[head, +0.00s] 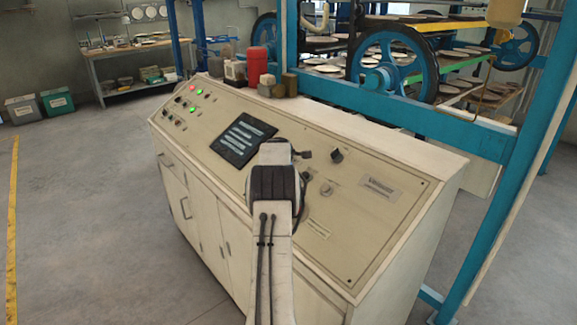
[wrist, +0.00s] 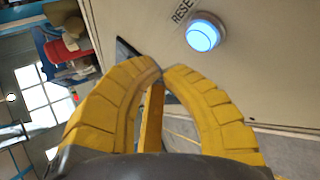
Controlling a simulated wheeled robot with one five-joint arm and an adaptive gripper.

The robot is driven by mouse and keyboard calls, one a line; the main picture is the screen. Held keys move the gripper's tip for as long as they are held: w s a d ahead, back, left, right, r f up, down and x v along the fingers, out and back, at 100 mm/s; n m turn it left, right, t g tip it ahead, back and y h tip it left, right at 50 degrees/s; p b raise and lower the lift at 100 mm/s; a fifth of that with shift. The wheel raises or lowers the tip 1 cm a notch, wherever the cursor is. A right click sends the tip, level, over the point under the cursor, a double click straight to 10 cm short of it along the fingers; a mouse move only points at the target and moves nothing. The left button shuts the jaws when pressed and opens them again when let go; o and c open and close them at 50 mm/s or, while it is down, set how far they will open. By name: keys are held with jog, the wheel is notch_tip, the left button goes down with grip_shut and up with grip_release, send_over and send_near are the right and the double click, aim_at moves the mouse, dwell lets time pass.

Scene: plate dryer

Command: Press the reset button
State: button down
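The reset button (wrist: 203,35) is a round, blue-lit button with a pale rim in the wrist view. Beside it is a label (wrist: 183,10) of which "RESE" can be read. My gripper (wrist: 160,70) shows as two yellow curved fingers with their tips together and nothing seen held between them. The tips appear below and left of the button, apart from it in the picture; the distance in depth is unclear. In the head view my arm covers part of the sloped control panel (head: 374,205), and the gripper and the blue button cannot be made out there.
The panel carries a dark screen (head: 243,138), a black knob (head: 337,155) and lit red and green lamps. A red container (head: 257,65) stands on the cabinet top. A blue frame with a wheel (head: 392,65) stands behind. Open floor (head: 80,200) lies to the left.

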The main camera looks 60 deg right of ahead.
jog(key=shift+s+d+f+b, duration=0.1)
jog(key=shift+d+f+b, duration=0.2)
jog(key=shift+f, duration=0.2)
jog(key=shift+d+f+b, duration=0.2)
jog(key=shift+f+b, duration=0.05)
jog(key=shift+f, duration=0.2)
jog(key=shift+f, duration=0.15)
dwell(0.8)
jog(key=shift+s+d+f, duration=0.1)
jog(key=shift+d+f, duration=0.1)
jog(key=shift+s+d+f+b, duration=0.1)
jog(key=shift+d+f+b, duration=0.1)
jog(key=shift+f+b, duration=0.4)
dwell(1.0)
jog(key=shift+a+r, duration=0.1)
jog(key=shift+r, duration=0.25)
jog(key=shift+a+r+b, duration=0.3)
jog(key=shift+r+b, duration=0.1)
jog(key=shift+r, duration=0.2)
dwell(0.8)
